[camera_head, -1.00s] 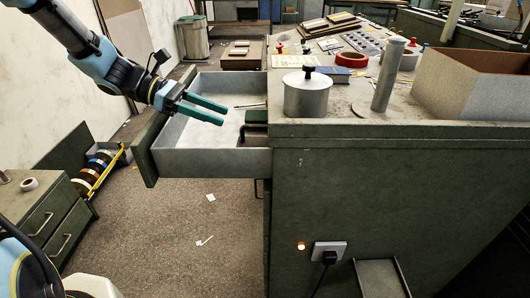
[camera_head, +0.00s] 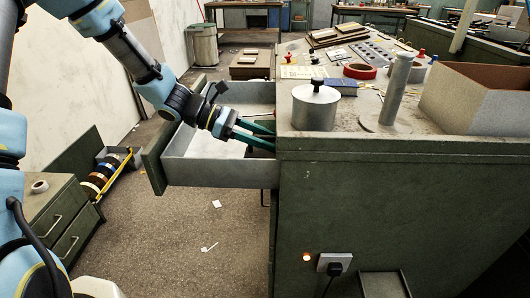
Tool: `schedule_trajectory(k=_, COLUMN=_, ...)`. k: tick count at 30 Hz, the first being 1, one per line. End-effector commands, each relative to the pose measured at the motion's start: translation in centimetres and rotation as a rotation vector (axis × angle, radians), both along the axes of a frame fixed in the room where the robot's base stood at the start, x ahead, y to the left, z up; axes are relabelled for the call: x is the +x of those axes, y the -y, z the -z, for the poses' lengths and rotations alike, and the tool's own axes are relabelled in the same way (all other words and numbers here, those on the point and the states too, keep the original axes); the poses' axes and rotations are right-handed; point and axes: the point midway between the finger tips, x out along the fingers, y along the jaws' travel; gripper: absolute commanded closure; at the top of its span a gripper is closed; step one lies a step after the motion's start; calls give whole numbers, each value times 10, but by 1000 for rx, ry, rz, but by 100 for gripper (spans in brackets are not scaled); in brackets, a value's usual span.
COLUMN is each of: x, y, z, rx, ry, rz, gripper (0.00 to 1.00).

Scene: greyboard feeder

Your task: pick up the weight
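My gripper (camera_head: 266,138) reaches down into the open drawer (camera_head: 220,174) at the cabinet's left side. Its two green fingers are apart, and their tips are at the cabinet edge, partly hidden. I cannot clearly make out a weight. A dark green block seen earlier at the drawer's right end is now hidden or blends with the fingers. I cannot tell if the fingers are around it. A grey metal cylinder with a black knob (camera_head: 315,106) stands on the cabinet top, right of the gripper and apart from it.
The cabinet top (camera_head: 400,150) also holds a grey post on a round base (camera_head: 394,90), red tape (camera_head: 359,71), a blue book (camera_head: 340,86) and an open box (camera_head: 475,107). The drawer's walls surround the gripper. A low drawer unit (camera_head: 58,215) stands at left.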

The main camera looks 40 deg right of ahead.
Motion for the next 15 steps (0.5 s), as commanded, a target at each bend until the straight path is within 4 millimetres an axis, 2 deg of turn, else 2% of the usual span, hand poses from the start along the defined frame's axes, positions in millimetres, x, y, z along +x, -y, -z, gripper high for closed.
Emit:
schedule_trajectory(k=4, x=0, y=0, z=0, rx=0, ry=0, rz=-1, gripper=52)
schedule_trajectory(k=15, x=1, y=0, z=0, rx=-1, ry=1, rz=-1, gripper=94)
